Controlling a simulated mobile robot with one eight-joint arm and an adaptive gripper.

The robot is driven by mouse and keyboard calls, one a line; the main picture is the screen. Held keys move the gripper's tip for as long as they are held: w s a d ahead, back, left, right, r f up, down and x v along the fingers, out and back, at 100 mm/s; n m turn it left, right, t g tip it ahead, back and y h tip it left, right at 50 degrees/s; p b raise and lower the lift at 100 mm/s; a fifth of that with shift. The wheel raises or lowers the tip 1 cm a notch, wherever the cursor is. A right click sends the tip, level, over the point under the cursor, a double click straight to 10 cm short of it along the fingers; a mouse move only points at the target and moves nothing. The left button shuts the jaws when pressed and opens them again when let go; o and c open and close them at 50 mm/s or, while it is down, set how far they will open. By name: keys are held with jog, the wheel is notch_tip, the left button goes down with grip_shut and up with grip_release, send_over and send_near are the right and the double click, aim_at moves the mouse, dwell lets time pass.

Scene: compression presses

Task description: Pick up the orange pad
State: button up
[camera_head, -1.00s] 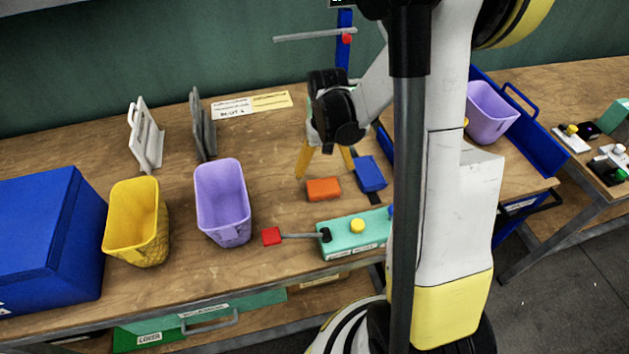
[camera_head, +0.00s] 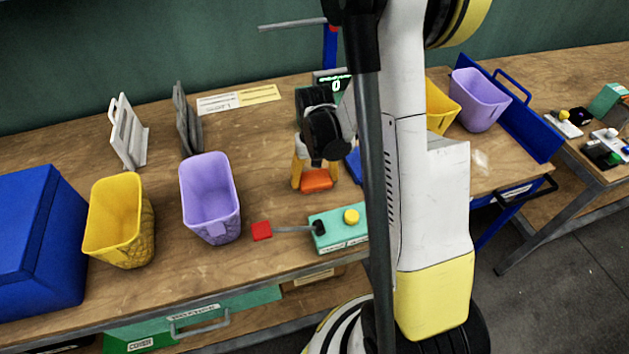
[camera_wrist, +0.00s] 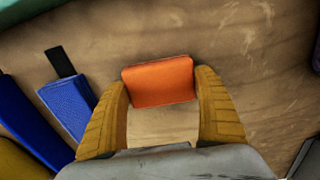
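The orange pad (camera_head: 316,181) lies on the wooden bench, behind the green box with the yellow button. My gripper (camera_head: 315,177) points down over it, with its yellow fingers on either side of the pad. In the wrist view the orange pad (camera_wrist: 158,81) sits between the fingertips of my gripper (camera_wrist: 161,84), with its side edges very close to both fingers. I cannot tell whether the fingers press on it. No lift off the bench shows.
A blue pad (camera_wrist: 68,107) lies left of the gripper in the wrist view. The green button box (camera_head: 335,238) with a red-tipped lever stands in front. Purple (camera_head: 210,200) and yellow (camera_head: 118,220) bins stand to the left. A small display (camera_head: 333,84) is behind.

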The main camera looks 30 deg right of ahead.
aim_at(315, 177)
jog(key=shift+r, duration=0.1)
dwell(0.3)
notch_tip(315, 177, up, 5)
jog(key=p, duration=0.2)
jog(key=shift+d+f+p, duration=0.1)
jog(key=shift+f+p, duration=0.1)
jog(key=shift+p, duration=0.15)
jog(key=s+d+r+p, duration=0.3)
jog(key=s+d+r, duration=0.2)
jog(key=d, duration=0.5)
jog(key=shift+s+r, duration=0.25)
jog(key=shift+r, duration=0.35)
jog(key=shift+c, duration=0.3)
jog(key=shift+c, duration=0.7)
jog(key=shift+d, duration=0.1)
